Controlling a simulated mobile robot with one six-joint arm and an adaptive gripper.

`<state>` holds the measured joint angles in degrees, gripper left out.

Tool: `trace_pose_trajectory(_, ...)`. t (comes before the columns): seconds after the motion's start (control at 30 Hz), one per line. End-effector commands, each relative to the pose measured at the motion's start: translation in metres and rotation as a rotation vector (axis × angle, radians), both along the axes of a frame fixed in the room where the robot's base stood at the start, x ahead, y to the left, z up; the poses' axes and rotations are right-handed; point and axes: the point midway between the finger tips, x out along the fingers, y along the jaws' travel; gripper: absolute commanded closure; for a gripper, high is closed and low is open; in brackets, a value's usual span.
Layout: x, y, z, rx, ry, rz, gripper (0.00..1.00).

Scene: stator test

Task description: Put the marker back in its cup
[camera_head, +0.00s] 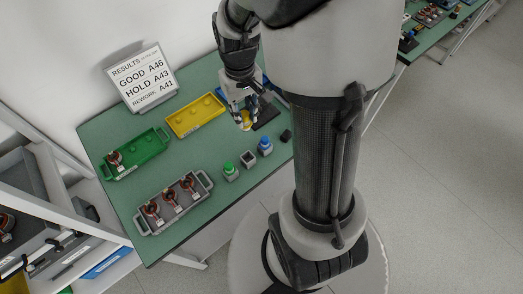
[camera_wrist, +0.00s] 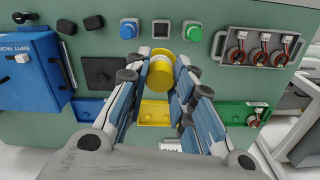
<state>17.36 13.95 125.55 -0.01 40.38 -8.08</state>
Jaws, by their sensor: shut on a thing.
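My gripper (camera_head: 244,113) is shut on the yellow marker (camera_head: 246,125) and holds it over the green table. In the wrist view the marker (camera_wrist: 161,73) sits between the fingertips (camera_wrist: 161,66), its round end towards the camera's far side. An empty square grey cup (camera_head: 248,158) stands between a cup with a green marker (camera_head: 229,170) and a cup with a blue marker (camera_head: 265,146). The empty cup (camera_wrist: 161,28) shows ahead of the held marker in the wrist view, apart from it.
A yellow tray (camera_head: 184,128), a green tray (camera_head: 133,157) and a grey tray with several stators (camera_head: 146,222) are on the table. A results sign (camera_head: 142,77) stands behind. In the wrist view, a blue box (camera_wrist: 35,75) and a dark plate (camera_wrist: 103,73) are at left.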

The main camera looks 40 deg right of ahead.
Motion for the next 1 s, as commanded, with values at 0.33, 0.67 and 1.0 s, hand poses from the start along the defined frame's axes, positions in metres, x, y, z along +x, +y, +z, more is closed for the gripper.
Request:
trace_pose_trajectory(0.33,-0.002,0.001,-0.089,0.002,0.008,0.0,0.99)
trace_pose_trajectory(0.67,-0.001,0.001,-0.151,0.002,0.004,0.0,0.99)
trace_pose_trajectory(1.0,-0.001,0.001,-0.187,0.002,0.006,0.0,0.99)
